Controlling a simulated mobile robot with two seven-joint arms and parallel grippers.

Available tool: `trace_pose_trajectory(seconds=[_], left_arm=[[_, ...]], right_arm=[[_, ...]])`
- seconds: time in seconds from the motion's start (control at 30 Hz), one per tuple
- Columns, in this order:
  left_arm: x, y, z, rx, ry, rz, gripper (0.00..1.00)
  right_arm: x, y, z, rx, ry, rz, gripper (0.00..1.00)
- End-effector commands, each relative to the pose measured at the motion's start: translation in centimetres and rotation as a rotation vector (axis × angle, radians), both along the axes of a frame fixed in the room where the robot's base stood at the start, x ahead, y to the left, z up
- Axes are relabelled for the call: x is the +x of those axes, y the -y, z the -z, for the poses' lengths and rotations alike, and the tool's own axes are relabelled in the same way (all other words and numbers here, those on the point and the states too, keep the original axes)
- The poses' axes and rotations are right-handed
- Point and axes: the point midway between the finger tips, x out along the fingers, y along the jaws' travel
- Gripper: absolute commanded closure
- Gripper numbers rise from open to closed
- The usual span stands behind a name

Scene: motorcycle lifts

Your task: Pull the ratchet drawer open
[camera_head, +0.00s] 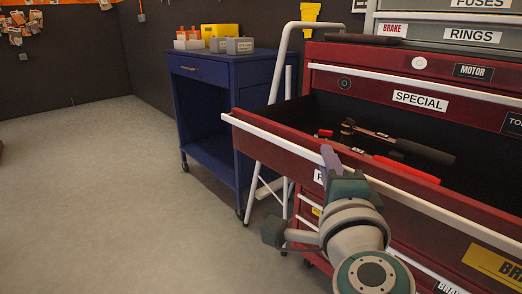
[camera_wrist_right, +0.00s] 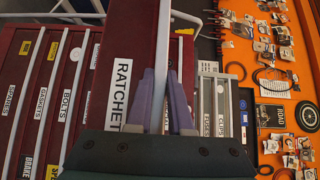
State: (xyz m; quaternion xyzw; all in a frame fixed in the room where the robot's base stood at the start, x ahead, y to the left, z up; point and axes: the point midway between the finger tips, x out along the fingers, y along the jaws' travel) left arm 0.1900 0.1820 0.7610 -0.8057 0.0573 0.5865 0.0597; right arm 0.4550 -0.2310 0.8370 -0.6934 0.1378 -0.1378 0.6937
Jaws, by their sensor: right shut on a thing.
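The red ratchet drawer (camera_head: 268,142) stands pulled out from the red tool cabinet, its dark inside showing. A white bar handle (camera_head: 445,213) runs along its top front edge. Its RATCHET label (camera_wrist_right: 118,92) reads clearly in the right wrist view; in the head view my gripper mostly covers it. My right gripper (camera_head: 330,160) is shut on the handle, with one purple finger on each side of the bar in the right wrist view (camera_wrist_right: 161,80). Tools with a red grip (camera_head: 408,170) and a black grip (camera_head: 425,152) lie in the drawer. My left gripper is not in view.
A blue cart (camera_head: 243,98) with a yellow box (camera_head: 220,31) and grey bins stands at the back left. A white-framed stepladder (camera_head: 283,65) is between it and the cabinet. The floor (camera_head: 105,190) at left is clear. Other drawers are shut.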

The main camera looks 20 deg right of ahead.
Motion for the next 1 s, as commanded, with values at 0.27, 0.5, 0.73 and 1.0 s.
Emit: trace_pose_trajectory(seconds=[0.27, 0.5, 0.73, 1.0], left_arm=[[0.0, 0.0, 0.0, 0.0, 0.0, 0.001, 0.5], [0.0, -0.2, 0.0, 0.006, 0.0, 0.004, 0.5], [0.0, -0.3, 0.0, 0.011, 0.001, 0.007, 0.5], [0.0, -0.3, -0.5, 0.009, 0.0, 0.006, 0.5]], right_arm=[[0.0, 0.0, 0.0, 0.001, 0.001, 0.001, 1.0], [0.0, 0.0, 0.0, 0.0, 0.0, 0.001, 0.59], [0.0, 0.0, 0.0, 0.0, 0.0, 0.001, 0.51], [-1.9, -0.8, 0.0, 0.001, -0.004, 0.0, 0.51]])
